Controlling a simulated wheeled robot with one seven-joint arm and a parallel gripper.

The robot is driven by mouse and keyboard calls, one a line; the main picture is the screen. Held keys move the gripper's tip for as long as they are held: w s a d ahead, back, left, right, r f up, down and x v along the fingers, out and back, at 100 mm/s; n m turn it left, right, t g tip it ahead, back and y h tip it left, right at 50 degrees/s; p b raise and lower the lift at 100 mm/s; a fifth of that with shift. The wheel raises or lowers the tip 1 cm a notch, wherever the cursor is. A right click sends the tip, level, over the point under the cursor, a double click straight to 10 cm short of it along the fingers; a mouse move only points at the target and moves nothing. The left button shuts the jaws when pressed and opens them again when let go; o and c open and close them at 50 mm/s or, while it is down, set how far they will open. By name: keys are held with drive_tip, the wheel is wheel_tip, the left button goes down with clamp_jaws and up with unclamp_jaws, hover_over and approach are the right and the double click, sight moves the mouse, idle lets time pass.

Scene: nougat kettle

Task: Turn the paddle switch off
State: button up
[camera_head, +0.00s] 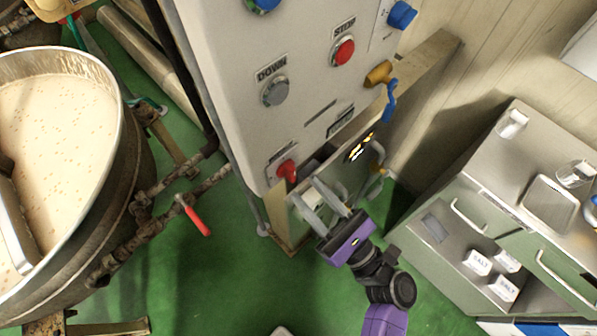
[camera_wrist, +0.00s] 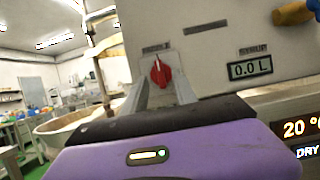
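The paddle switch is a red rotary knob (camera_head: 287,170) on a pale plate, low on the grey control panel. It also shows in the wrist view (camera_wrist: 161,73), with its pointed handle roughly upright; the small label above it is blurred. My gripper (camera_head: 306,190) is just below and right of the knob in the head view. Its two grey fingers are spread apart with nothing between them that I can see gripped. In the wrist view the fingers (camera_wrist: 161,82) stand to the left and right of the knob; contact cannot be told.
A large kettle (camera_head: 125,180) with a red-handled valve (camera_head: 195,215) stands left. A metal cabinet (camera_head: 450,235) stands right.

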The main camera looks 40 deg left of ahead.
sight(295, 177)
drive_tip(key=shift+p+x, duration=0.45)
drive_tip(key=shift+x, duration=1.75)
drive_tip(key=shift+c, duration=0.2)
clamp_jaws()
